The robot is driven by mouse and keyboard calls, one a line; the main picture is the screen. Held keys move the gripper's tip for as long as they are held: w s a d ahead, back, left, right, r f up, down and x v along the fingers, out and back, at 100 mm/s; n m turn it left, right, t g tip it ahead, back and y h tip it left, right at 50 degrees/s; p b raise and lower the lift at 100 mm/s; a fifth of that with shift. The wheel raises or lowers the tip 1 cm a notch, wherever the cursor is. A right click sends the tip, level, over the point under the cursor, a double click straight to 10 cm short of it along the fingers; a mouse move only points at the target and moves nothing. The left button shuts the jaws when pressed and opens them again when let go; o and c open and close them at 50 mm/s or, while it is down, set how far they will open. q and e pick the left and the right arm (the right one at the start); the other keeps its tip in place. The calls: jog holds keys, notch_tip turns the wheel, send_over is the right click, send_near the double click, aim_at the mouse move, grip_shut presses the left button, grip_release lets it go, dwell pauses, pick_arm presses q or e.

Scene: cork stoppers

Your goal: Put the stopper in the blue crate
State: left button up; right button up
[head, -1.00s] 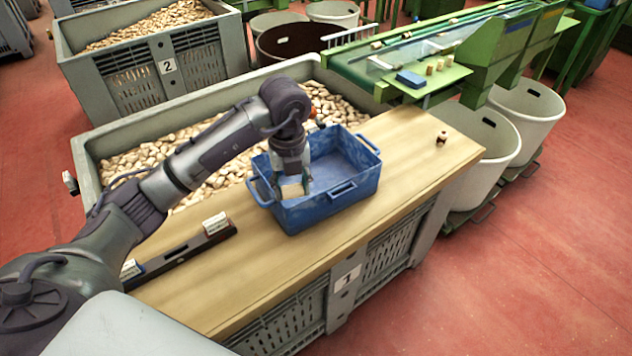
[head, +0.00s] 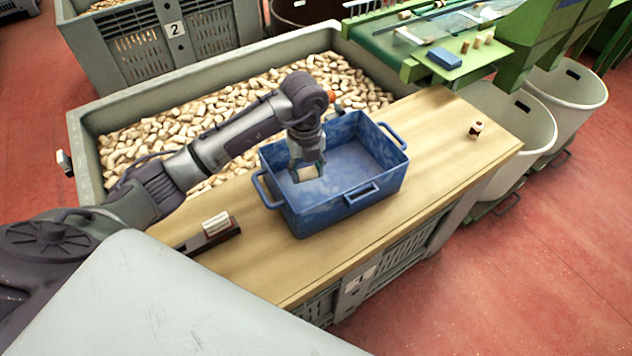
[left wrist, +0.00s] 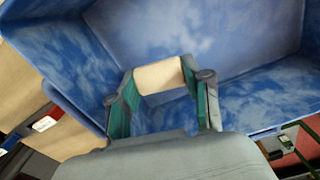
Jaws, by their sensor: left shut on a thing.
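The blue crate (head: 345,203) stands on the wooden board, with an open top. My left gripper (head: 307,174) reaches down inside the left part of the crate. It is shut on a pale cork stopper (head: 308,173). In the left wrist view the stopper (left wrist: 159,76) sits between the two green-lined fingers (left wrist: 160,88), with the blue crate wall and floor (left wrist: 215,40) behind it. I cannot tell whether the stopper touches the crate floor. My right gripper is not in view.
A big grey bin (head: 90,170) full of corks lies behind the wooden board (head: 430,140). A dark rail with a pale block (head: 215,223) lies left of the crate. A small brown-and-white stopper (head: 476,129) stands at the right. A green machine (head: 480,75) and white tubs (head: 530,120) are beyond.

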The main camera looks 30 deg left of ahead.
aim_at(308, 194)
pick_arm(q)
notch_tip(308, 194, down, 2)
jog(key=shift+f, duration=0.9)
notch_tip(308, 194, down, 3)
jog(key=shift+r+p, duration=0.15)
jog(key=shift+p, duration=0.25)
jog(key=o, duration=0.7)
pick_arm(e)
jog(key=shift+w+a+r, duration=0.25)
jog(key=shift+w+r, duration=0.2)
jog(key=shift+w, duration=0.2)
